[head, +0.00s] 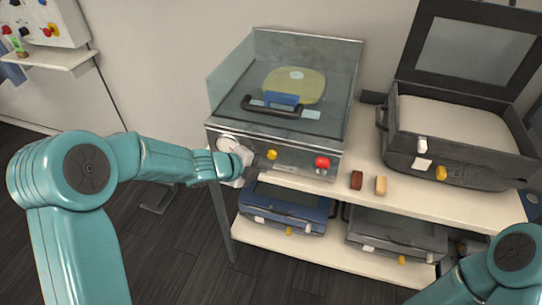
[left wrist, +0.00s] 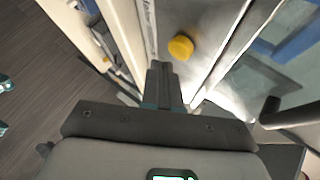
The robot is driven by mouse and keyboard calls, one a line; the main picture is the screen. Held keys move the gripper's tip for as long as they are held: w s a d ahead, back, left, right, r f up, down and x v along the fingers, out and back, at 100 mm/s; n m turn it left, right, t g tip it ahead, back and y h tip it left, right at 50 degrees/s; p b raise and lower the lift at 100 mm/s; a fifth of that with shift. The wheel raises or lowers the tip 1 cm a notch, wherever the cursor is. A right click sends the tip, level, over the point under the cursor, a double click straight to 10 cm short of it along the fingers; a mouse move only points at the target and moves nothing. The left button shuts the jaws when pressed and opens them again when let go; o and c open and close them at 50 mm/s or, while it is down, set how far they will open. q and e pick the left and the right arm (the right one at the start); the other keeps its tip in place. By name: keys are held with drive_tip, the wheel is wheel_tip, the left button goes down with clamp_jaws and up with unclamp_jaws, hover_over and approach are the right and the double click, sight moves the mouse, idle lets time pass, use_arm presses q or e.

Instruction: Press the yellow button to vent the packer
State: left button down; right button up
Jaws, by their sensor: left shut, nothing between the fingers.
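The packer (head: 300,172) is a metal box with a clear cover and a dark handle, standing on the shelf top. Its front panel carries the round yellow button (head: 271,154), left of a red knob. In the left wrist view the yellow button (left wrist: 180,46) sits just beyond and slightly right of my fingertips. My left gripper (head: 262,160) is shut and empty, close in front of the panel beside the button. The left wrist view shows its closed fingers (left wrist: 161,68) pointing at the panel; I cannot tell whether they touch it. My right gripper is out of view.
The red knob (head: 322,163) and a white gauge (head: 228,143) share the panel. A brown block (head: 356,180) and a tan block (head: 381,185) lie to the right. An open black case (head: 455,170) stands farther right. Cases fill the lower shelf.

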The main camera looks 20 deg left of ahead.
use_arm(q)
drive_tip(key=shift+w, duration=0.15)
idle(0.7)
drive_tip(key=shift+w+p, duration=0.3)
drive_tip(key=shift+w+p, duration=0.35)
drive_tip(key=shift+w, duration=0.05)
idle(0.5)
drive_tip(key=shift+s, duration=0.1)
drive_tip(key=shift+s+b, duration=0.65)
drive_tip(key=shift+s, duration=0.05)
